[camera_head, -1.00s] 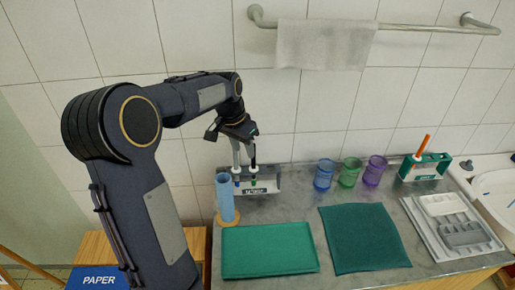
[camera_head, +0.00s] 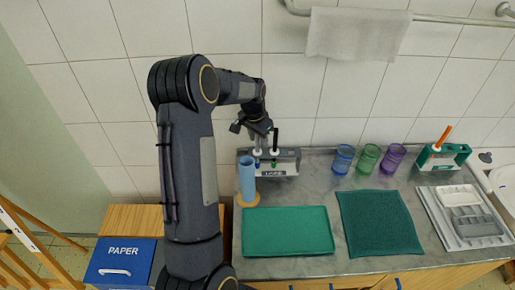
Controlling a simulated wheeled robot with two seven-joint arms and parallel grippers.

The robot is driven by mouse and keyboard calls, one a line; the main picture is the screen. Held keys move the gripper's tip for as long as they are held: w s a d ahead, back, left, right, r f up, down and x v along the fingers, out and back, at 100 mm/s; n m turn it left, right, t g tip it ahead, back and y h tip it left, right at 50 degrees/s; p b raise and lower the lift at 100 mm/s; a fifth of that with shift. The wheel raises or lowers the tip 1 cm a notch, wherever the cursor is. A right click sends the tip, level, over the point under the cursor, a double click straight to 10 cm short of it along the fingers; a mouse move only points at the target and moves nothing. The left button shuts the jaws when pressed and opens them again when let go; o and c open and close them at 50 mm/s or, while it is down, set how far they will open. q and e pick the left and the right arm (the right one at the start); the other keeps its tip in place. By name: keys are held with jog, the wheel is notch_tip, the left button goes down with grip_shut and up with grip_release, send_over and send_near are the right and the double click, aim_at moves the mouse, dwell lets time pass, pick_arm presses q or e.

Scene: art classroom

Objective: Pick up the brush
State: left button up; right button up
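My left gripper (camera_head: 262,139) points down over a small grey rack (camera_head: 287,168) at the back left of the counter. Upright, thin brush-like things stand at the rack: one with a black upper part (camera_head: 276,137) and a green lower part, and a grey one with a blue lower part beside it. The gripper's fingers overlap them, and I cannot tell whether it is open or touching one. An orange stick (camera_head: 445,134), perhaps a brush handle, stands tilted in a green and white holder (camera_head: 458,155) at the right. My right gripper is out of view.
A blue cylinder (camera_head: 247,178) on a tan base stands left of the rack. Blue (camera_head: 343,160), green (camera_head: 367,158) and purple (camera_head: 392,158) cups stand right of it. A green tray (camera_head: 288,231), a dark green mat (camera_head: 379,223) and a grey-white tray (camera_head: 440,222) lie in front.

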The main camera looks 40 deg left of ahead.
pick_arm(q)
jog(key=shift+c, duration=0.3)
grip_shut()
jog(key=shift+r, duration=0.1)
notch_tip(320, 180, up, 10)
jog(key=shift+f+b, duration=0.2)
jog(key=shift+b, duration=0.75)
jog(key=shift+r+p, duration=1.35)
jog(key=shift+r, duration=0.3)
jog(key=shift+f, duration=0.1)
